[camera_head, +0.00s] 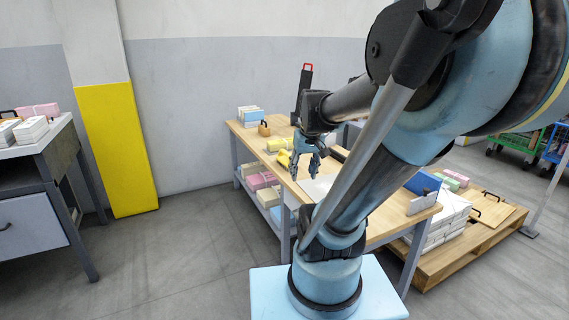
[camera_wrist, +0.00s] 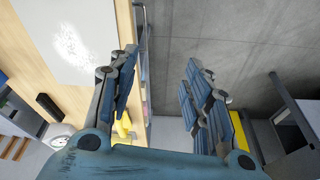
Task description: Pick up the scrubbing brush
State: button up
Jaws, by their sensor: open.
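I cannot make out the scrubbing brush for certain. A dark oblong block (camera_wrist: 48,107), which may be the brush, lies on the wooden table (camera_wrist: 30,60) in the wrist view. A dark shape (camera_head: 338,154) shows on the table behind my arm in the head view; I cannot tell whether it is the same thing. My gripper (camera_head: 305,170) is open and empty above the table's left edge. In the wrist view its open fingers (camera_wrist: 162,68) straddle the table edge and the floor, with the dark block well to their left.
A white sheet (camera_head: 319,187) lies near my gripper. Yellow items (camera_head: 284,158), a small wooden object with a handle (camera_head: 264,129) and stacked papers (camera_head: 250,114) stand further back. A blue item (camera_head: 422,183) stands at the right. Floor left of the table is clear.

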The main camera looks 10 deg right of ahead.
jog(key=w+d+r+n+t, duration=0.1)
jog(key=w+r, duration=0.1)
jog(key=w, duration=0.8)
jog(key=w+r, duration=0.2)
jog(key=w, duration=0.8)
jog(key=n+t+y, duration=0.1)
jog(key=t, duration=0.1)
send_near(285, 153)
jog(key=x, duration=0.8)
jog(key=w+x, duration=0.1)
jog(key=x, duration=0.2)
jog(key=shift+w+d+f, duration=0.1)
jog(key=shift+w+d, duration=0.15)
grip_shut()
